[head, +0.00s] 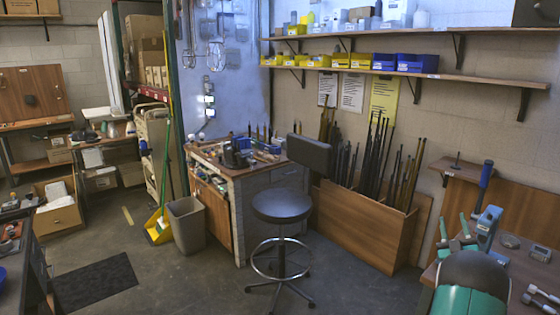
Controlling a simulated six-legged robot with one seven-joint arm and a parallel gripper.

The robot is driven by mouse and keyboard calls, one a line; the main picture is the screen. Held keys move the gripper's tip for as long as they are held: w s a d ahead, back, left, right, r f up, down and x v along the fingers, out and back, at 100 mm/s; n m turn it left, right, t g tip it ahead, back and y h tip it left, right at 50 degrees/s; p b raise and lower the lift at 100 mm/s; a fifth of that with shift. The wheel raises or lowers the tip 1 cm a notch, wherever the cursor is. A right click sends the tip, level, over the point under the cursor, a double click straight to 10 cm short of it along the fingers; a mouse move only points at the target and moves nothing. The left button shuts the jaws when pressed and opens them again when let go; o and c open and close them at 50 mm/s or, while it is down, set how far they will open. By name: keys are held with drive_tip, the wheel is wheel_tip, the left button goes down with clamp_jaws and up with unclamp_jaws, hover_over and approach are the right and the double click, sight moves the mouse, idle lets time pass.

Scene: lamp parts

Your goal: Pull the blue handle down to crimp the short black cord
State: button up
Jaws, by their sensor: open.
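The blue handle (487,174) stands up, slightly tilted, above the bench at the right edge of the head view. A blue tool body (489,222) stands just below it. My gripper (453,226) shows as two green fingers spread apart, left of the blue tool and lower than the handle's grip. It is open, with no object visible between the fingers, and looks apart from the handle. My green and dark arm hides its lower part and some of the bench. I cannot make out the short black cord.
Metal parts (540,253) lie on the right bench beside the tool. A wooden board and small shelf (465,169) stand behind the handle. A stool (281,207), a wooden bin of rods (350,224) and a cluttered workbench (237,185) stand further left.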

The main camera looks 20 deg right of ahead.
drive_tip(key=w+a+r+m+g, duration=0.45)
drive_tip(key=w+a+r, duration=0.25)
drive_tip(key=a+r, duration=0.4)
drive_tip(key=s+a+r+m+g+y, duration=0.1)
drive_tip(key=a+g+y, duration=0.1)
drive_tip(key=a, duration=0.7)
drive_tip(key=s+a+g+y, duration=0.1)
drive_tip(key=s+a+g, duration=0.15)
drive_tip(key=a, duration=0.65)
drive_tip(key=s+a+f+g+y, duration=0.2)
drive_tip(key=s+a, duration=0.4)
drive_tip(key=a, duration=0.3)
drive_tip(key=s+a+f+g+y, duration=0.1)
drive_tip(key=s+a+g+y, duration=0.15)
drive_tip(key=s+a, duration=0.45)
drive_tip(key=s+a+f+n+g+y, duration=0.1)
drive_tip(key=s+a+f+g, duration=0.1)
drive_tip(key=s+a, duration=0.3)
drive_tip(key=s+a+f+n+g+y, duration=0.1)
drive_tip(key=s+a+f+g, duration=0.1)
drive_tip(key=s+a, duration=0.4)
drive_tip(key=s+f, duration=0.1)
drive_tip(key=s, duration=0.3)
drive_tip(key=shift+f, duration=0.4)
drive_tip(key=shift+d+g, duration=0.1)
drive_tip(key=shift+g, duration=0.15)
